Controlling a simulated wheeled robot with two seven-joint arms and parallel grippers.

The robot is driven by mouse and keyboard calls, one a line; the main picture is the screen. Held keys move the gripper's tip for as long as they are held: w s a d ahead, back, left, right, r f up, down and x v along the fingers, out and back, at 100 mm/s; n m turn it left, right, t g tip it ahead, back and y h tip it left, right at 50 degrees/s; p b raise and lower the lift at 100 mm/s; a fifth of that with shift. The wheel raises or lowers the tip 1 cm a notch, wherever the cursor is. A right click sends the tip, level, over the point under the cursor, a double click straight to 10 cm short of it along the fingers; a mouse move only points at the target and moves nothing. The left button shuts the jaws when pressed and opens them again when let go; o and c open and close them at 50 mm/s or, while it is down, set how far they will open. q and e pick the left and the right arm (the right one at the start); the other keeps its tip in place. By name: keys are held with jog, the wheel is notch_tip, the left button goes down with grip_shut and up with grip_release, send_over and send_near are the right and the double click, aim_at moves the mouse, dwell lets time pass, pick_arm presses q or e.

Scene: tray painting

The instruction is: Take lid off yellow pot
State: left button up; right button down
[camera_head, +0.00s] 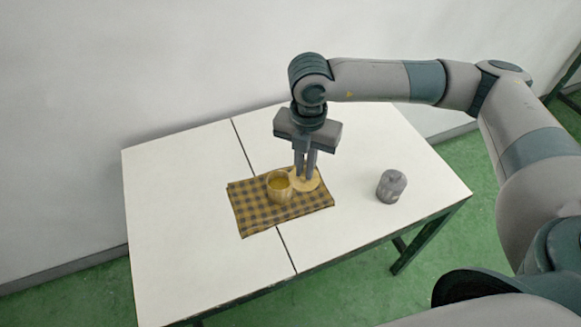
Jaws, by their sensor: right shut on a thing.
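The yellow pot (279,195) stands upright on a checked cloth, and its top is open with yellow showing inside. A round tan lid (313,184) is just to the right of the pot, over the cloth's right part. My right gripper (305,174) points straight down and is shut on the lid. I cannot tell whether the lid touches the cloth or hangs slightly above it. My left gripper is not in view.
The brown and yellow checked cloth (255,218) lies on the white table (175,230). A grey lidded pot (391,187) stands to the right. The table's left side is clear. A white wall rises behind the table.

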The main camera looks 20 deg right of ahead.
aim_at(313, 184)
jog(key=shift+s+d+r+b, duration=0.2)
jog(key=shift+s+d+r, duration=0.1)
jog(key=shift+s+r, duration=0.25)
jog(key=shift+s+d+r+b, duration=0.15)
jog(key=shift+s+d+r, duration=0.15)
jog(key=shift+s, duration=0.45)
